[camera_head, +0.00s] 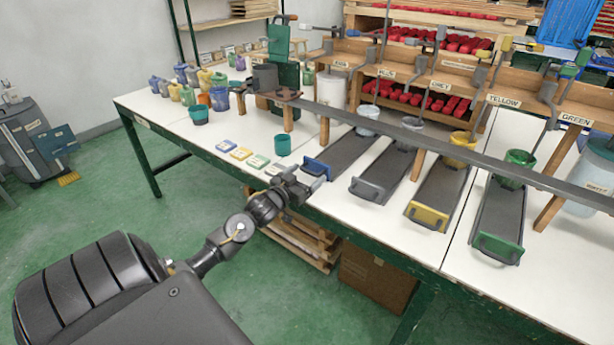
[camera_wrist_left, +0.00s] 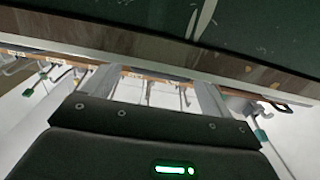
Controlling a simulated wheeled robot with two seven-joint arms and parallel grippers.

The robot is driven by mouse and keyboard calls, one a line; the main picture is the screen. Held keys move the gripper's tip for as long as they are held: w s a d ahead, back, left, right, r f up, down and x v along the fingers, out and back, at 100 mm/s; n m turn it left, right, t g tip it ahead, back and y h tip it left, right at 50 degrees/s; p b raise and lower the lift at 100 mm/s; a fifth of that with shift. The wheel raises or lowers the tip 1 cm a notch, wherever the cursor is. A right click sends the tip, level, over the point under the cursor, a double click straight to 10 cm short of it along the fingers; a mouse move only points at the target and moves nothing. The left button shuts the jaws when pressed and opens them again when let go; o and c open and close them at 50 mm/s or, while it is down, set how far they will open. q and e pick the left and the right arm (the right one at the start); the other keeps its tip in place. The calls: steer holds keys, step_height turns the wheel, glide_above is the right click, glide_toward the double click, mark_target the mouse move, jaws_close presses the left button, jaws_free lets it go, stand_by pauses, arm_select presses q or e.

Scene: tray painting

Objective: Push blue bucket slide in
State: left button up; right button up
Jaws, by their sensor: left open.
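The blue bucket slide is a dark tray (camera_head: 345,150) with a blue front plate (camera_head: 318,167), pulled out at the left end of the slide row on the white table. A pale bucket (camera_head: 368,114) stands at its back end. My left gripper (camera_head: 297,181) is at the table's front edge, close to the blue front plate; I cannot tell whether they touch. In the left wrist view its two pale fingers (camera_wrist_left: 157,92) are apart with nothing between them. My right gripper is not in view.
Slides with grey (camera_head: 367,190), yellow (camera_head: 427,216) and green (camera_head: 497,248) fronts lie to the right. A long grey bar (camera_head: 430,140) crosses above the slides. A teal cup (camera_head: 282,145) and coloured cards (camera_head: 241,153) lie left of the blue slide.

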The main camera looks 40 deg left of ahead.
arm_select(q)
steer(key=s+d, duration=0.1)
steer(key=s, duration=0.9)
steer(key=shift+s+d, duration=0.15)
steer(key=shift+s, duration=0.05)
